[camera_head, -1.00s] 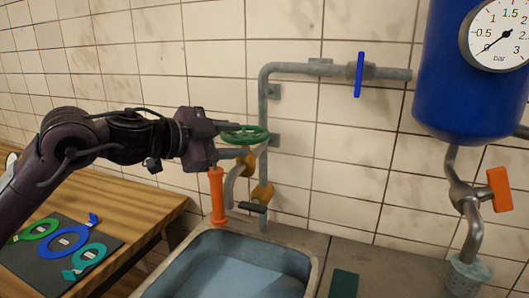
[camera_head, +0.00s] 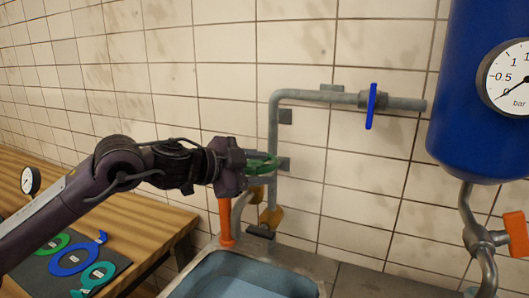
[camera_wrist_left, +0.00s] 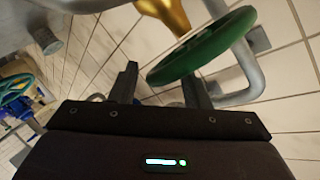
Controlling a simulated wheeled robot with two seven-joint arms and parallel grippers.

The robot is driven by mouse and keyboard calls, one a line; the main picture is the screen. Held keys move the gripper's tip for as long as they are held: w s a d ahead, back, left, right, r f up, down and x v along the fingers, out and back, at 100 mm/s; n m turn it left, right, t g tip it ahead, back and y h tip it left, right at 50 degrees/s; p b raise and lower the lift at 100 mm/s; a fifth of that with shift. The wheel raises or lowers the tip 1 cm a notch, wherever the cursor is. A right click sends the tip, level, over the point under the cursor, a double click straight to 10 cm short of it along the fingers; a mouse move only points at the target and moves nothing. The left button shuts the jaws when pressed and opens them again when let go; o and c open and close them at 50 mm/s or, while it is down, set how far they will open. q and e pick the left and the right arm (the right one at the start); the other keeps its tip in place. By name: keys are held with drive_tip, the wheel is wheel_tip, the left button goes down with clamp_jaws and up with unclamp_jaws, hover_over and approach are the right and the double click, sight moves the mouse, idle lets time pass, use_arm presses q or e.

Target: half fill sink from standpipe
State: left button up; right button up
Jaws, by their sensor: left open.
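My left gripper (camera_head: 257,166) is open at the green handwheel (camera_head: 266,161). In the left wrist view the gripper (camera_wrist_left: 160,78) has its fingers apart, with the near edge of the handwheel (camera_wrist_left: 205,45) between and over them. I cannot tell whether they touch it. The handwheel sits by the grey standpipe (camera_head: 274,130), above brass fittings (camera_head: 273,216) and a curved grey spout (camera_head: 241,203). The sink (camera_head: 203,254) stands below, with blue-grey water or floor showing inside; the level is unclear. My right gripper is not in view.
A blue lever (camera_head: 371,106) sits on the upper pipe. A blue tank (camera_head: 480,130) with a gauge (camera_head: 512,80) hangs at right. A wooden bench (camera_head: 150,215) at left bears a dark mat with coloured rings.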

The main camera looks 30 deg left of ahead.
use_arm(q)
drive_tip(key=shift+p+x, duration=0.35)
drive_tip(key=shift+x, duration=0.45)
drive_tip(key=shift+s, duration=0.1)
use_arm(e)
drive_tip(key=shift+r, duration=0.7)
use_arm(q)
drive_tip(key=shift+f, duration=0.15)
drive_tip(key=c, duration=0.9)
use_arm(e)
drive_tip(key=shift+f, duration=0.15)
